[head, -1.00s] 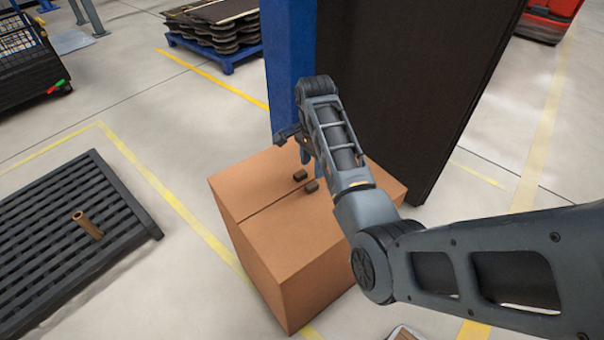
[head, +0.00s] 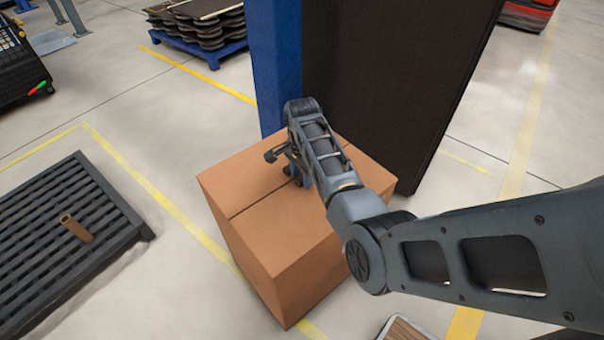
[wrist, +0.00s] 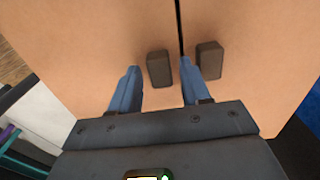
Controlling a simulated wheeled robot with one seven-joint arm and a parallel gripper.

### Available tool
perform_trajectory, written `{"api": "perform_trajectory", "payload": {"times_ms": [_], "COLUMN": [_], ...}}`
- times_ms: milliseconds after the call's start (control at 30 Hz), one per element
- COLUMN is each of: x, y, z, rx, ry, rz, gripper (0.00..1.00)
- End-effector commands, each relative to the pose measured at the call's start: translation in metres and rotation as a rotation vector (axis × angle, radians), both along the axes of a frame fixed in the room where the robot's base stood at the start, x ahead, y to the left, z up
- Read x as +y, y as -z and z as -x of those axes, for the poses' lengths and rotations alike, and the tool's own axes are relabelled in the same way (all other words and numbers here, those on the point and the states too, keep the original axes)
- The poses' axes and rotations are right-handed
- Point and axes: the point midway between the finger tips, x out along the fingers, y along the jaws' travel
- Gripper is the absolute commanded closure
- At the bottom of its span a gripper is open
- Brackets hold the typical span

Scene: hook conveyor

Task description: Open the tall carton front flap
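The tall carton (head: 285,240) is a brown box on the floor, its two top flaps closed along a seam. Each flap has a dark block handle beside the seam. In the wrist view, the left handle (wrist: 160,68) is on the flap nearer the head camera, and the right handle (wrist: 209,60) is across the seam. My gripper (wrist: 160,64) is open, with one blue finger on each side of the left handle and visible gaps. Its right finger is between the handles, near the seam. In the head view, my gripper (head: 298,178) is low over the carton top and largely hides the handles.
A blue post (head: 274,70) and a tall dark panel (head: 400,90) stand close behind the carton. A black slatted pallet (head: 60,240) with a brown tube (head: 76,229) lies at left. A wood-filled tray (head: 405,328) is at the bottom edge. Floor between pallet and carton is clear.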

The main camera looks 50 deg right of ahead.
Motion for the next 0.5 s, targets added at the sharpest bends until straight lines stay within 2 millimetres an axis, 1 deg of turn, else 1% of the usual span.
{"api": "perform_trajectory", "payload": {"times_ms": [33, 400, 467, 500], "x": [0.0, 0.0, 0.0, 0.0], "y": [-0.0001, -0.0002, -0.0002, -0.0001], "z": [-0.0001, 0.0001, 0.0001, 0.0001], "rx": [0.0, 0.0, 0.0, 0.0], "ry": [0.0, 0.0, 0.0, 0.0], "rz": [0.0, 0.0, 0.0, 0.0], "gripper": [0.58, 0.94, 1.0, 1.0]}}
